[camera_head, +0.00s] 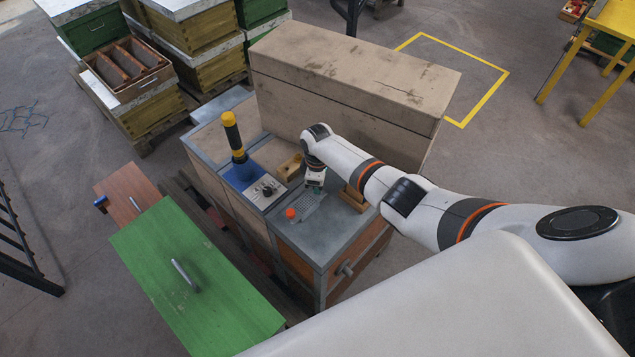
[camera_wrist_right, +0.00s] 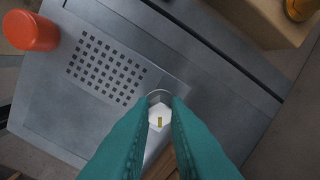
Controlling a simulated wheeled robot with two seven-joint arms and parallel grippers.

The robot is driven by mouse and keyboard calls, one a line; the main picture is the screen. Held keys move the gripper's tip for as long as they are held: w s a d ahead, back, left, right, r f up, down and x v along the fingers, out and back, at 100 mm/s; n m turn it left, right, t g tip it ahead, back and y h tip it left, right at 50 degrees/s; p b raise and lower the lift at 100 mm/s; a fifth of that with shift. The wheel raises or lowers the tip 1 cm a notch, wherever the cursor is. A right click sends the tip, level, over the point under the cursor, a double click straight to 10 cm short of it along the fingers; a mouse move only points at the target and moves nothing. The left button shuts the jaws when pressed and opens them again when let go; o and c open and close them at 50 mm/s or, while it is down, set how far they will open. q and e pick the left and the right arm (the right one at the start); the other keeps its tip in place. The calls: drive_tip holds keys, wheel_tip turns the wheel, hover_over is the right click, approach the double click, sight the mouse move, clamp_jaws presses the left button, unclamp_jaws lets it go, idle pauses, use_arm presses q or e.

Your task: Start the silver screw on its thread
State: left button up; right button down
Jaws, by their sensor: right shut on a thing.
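My right gripper (camera_head: 315,182) reaches down over the grey metal top of the workbench. In the right wrist view its two teal fingers (camera_wrist_right: 158,120) are shut on a pale, six-sided thing, the silver screw (camera_wrist_right: 157,113), with a small yellow mark on it. A thin light arc (camera_wrist_right: 158,92) shows just beyond the screw, at the edge of a grey plate with square holes (camera_wrist_right: 105,68). The fingers hide the screw's lower part, and I cannot tell whether its tip touches a thread. My left gripper is not in view.
A red-orange cap (camera_head: 290,213) stands beside the perforated plate; it also shows in the right wrist view (camera_wrist_right: 30,31). A yellow-and-black tool (camera_head: 233,136) stands on a blue mat (camera_head: 238,178). A wooden box (camera_head: 350,85) rises behind. A green lid (camera_head: 185,275) lies in front.

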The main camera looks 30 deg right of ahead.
drive_tip(key=shift+m+p, duration=0.4)
drive_tip(key=shift+m, duration=1)
drive_tip(key=shift+m+p, duration=0.3)
drive_tip(key=shift+m, duration=1.1)
drive_tip(key=shift+m, duration=0.5)
drive_tip(key=shift+m+p, duration=0.35)
drive_tip(key=shift+m, duration=0.55)
